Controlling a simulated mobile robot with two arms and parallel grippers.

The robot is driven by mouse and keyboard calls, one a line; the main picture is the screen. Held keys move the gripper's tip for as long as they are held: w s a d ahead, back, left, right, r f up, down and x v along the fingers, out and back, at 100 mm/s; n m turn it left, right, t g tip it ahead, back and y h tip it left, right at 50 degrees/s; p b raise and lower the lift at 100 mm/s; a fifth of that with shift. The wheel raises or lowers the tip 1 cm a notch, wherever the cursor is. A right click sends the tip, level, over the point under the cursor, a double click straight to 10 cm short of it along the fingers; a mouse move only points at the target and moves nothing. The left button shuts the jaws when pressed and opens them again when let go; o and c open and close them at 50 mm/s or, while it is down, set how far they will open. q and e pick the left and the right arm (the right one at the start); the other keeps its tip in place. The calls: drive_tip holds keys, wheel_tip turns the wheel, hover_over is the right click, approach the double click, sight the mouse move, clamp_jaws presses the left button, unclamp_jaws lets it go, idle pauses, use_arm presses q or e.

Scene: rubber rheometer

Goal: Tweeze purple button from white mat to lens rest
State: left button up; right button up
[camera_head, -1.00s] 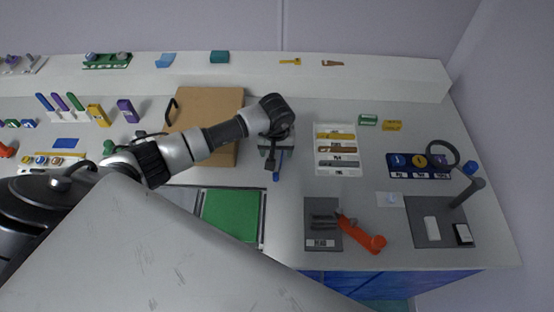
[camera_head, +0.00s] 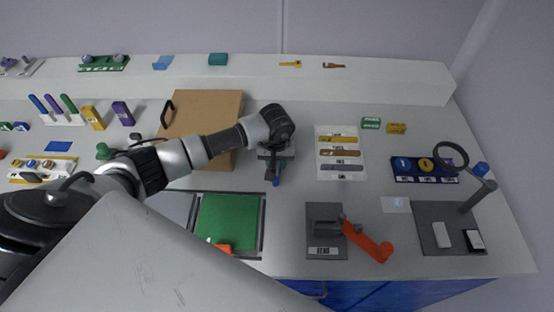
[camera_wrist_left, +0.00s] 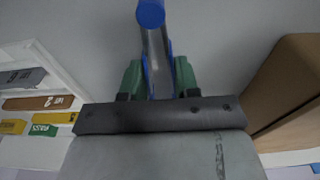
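My left gripper (camera_head: 275,160) points down over the bench, right of the brown box. In the left wrist view its green fingertips (camera_wrist_left: 158,80) are shut on a slim grey tool with blue sides and a round blue end (camera_wrist_left: 150,12), perhaps tweezers. The tool's blue part (camera_head: 276,176) shows below the gripper in the head view. A small white mat (camera_head: 390,207) lies at the right, with a faint pale-blue spot on it; I cannot make out a purple button clearly. A magnifying lens on a stand (camera_head: 451,156) rises to its right. I cannot identify the lens rest. My right gripper is not in view.
A dark mat (camera_head: 428,215) under the lens stand carries a white block (camera_head: 442,235) and a black-and-white block (camera_head: 475,239). An orange-handled device (camera_head: 370,245) stands on a grey plate. A labelled tray (camera_head: 326,133) and brown box (camera_head: 215,105) are nearby. The bench between tray and plate is clear.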

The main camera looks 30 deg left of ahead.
use_arm(q)
drive_tip(key=shift+r, duration=0.1)
wheel_tip(320, 180, up, 12)
drive_tip(key=p, duration=0.7)
